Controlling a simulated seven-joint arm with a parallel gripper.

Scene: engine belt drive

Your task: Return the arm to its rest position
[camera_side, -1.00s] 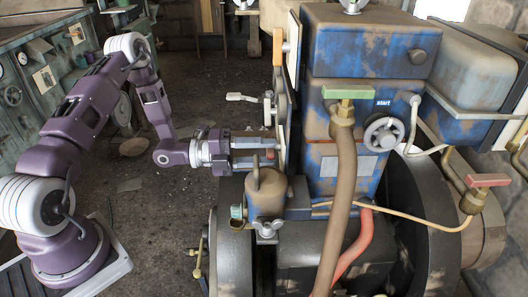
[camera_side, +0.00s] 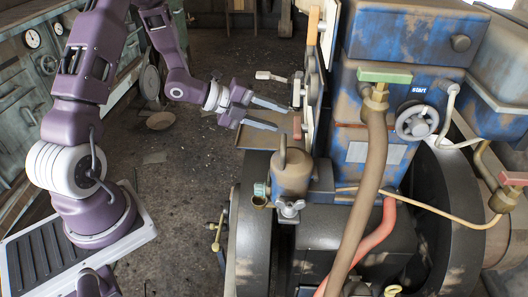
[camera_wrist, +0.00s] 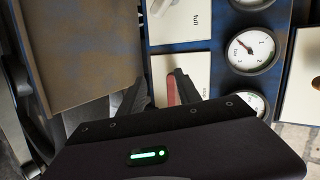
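My gripper (camera_side: 281,115) is open and empty in the side view. Its two grey fingers are spread and point right, toward the upright panel (camera_side: 312,90) on the engine's left side. The fingertips look a little short of the panel. My purple arm is bent, with the forearm hanging down to the wrist. In the wrist view my gripper (camera_wrist: 160,92) shows as two dark fingers with a gap between them. Behind them is a red lever (camera_wrist: 172,92) on a pale plate (camera_wrist: 188,68). I cannot tell the exact distance to it.
The blue engine (camera_side: 400,50) stands at the right, with a brown can (camera_side: 291,175) below the fingers and a lever (camera_side: 270,76) beside the panel. Gauges (camera_wrist: 254,50) show in the wrist view. Grey cabinets (camera_side: 20,110) line the left; floor (camera_side: 190,180) between is open.

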